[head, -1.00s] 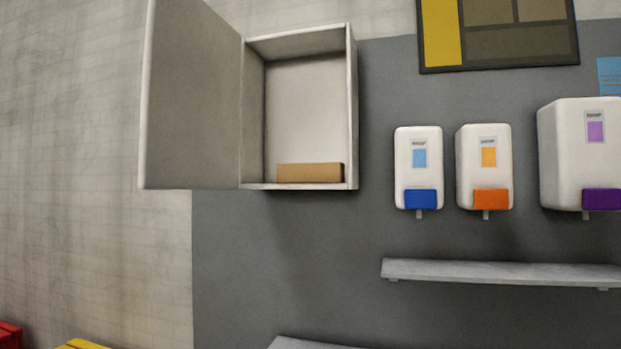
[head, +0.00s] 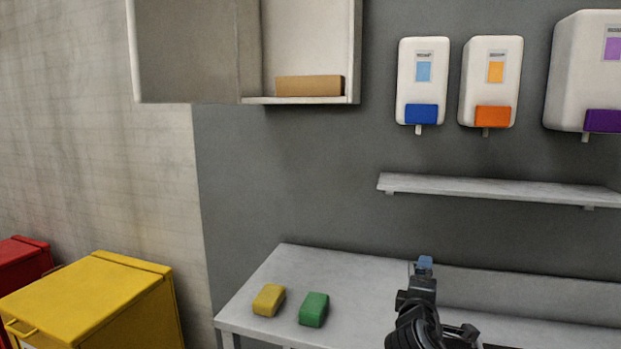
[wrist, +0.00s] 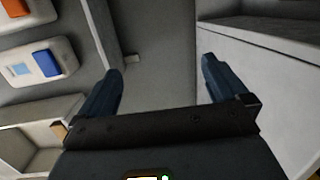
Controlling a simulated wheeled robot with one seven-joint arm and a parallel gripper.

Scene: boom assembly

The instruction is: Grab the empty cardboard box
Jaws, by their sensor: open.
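A brown cardboard box (head: 309,86) lies in the open white wall cabinet (head: 252,101), on its bottom panel. In the wrist view a small part of the box (wrist: 59,132) shows at the left, inside the cabinet. Whether it is empty cannot be seen. My gripper (head: 425,263) is in front of the table at the lower right of the head view, below and to the right of the cabinet. In the wrist view my gripper (wrist: 158,75) has its two blue fingers spread wide with nothing between them.
A white table (head: 300,265) holds a yellow sponge (head: 268,300) and a green sponge (head: 314,310). A narrow shelf (head: 480,187) sits below the blue, orange and purple dispensers (head: 424,80). The cabinet door (head: 185,50) stands open to the left. Yellow (head: 90,295) and red (head: 22,262) bins stand at lower left.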

